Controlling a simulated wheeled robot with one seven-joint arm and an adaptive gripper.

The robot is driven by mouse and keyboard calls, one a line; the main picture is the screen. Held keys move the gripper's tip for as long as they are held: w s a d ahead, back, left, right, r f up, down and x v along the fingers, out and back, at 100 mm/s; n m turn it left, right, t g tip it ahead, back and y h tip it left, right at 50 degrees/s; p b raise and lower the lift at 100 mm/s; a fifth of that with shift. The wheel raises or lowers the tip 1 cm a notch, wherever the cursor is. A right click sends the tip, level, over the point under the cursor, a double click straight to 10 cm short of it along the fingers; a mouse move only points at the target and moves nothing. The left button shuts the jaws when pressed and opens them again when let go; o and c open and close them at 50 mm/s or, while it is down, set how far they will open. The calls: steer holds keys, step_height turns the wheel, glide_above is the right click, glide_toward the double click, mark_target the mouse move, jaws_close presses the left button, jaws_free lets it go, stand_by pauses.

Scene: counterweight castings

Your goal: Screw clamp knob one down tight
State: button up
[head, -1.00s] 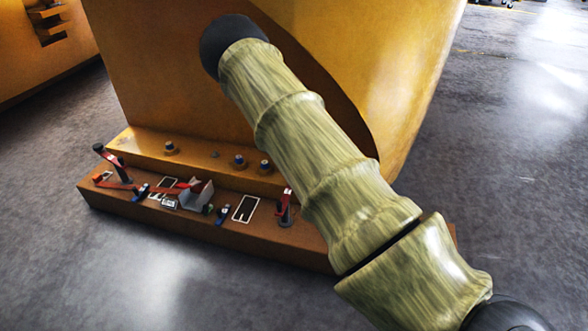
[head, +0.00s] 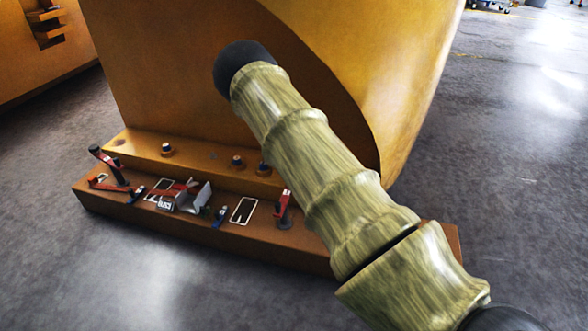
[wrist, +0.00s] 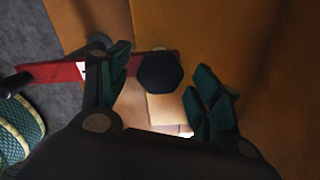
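A dark, many-sided knob (wrist: 160,72) shows in the wrist view, in the gap between my fingers and a little beyond their tips. My gripper (wrist: 163,85) is open, with one dark green-padded finger on each side of the knob. I see no clear contact between fingers and knob. A red bar (wrist: 50,72) with a black end lies left of the knob, and red also shows behind it. In the head view my arm hides my gripper. Red clamps with black grips stand at the left (head: 107,165) and right (head: 284,208) of the casting's lower step (head: 130,212).
The tall orange casting (head: 170,70) rises behind the step. Several dark-topped studs, one of them at the left (head: 167,149), stand on its upper ledge. A grey bracket (head: 198,197), blue-handled pieces (head: 219,217) and a white-outlined patch (head: 243,210) lie on the step. Floor is clear in front.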

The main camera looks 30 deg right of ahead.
steer(key=c, duration=0.9)
steer(key=shift+r+m+p, duration=0.2)
steer(key=shift+m+p, duration=0.2)
steer(key=shift+p, duration=0.95)
steer(key=shift+r+m+p, duration=0.1)
steer(key=shift+m+p, duration=0.8)
steer(key=shift+p, duration=0.15)
steer(key=m+p, duration=0.4)
steer(key=shift+m, duration=0.3)
steer(key=m+p, duration=0.1)
steer(key=m, duration=0.1)
steer(key=m+p, duration=0.1)
steer(key=m, duration=0.1)
steer(key=m+p, duration=0.1)
steer(key=m, duration=0.1)
steer(key=shift+f, duration=0.25)
steer(key=m+p, duration=0.1)
steer(key=m, duration=0.5)
steer(key=shift+w+a, duration=0.1)
steer(key=shift+m, duration=0.4)
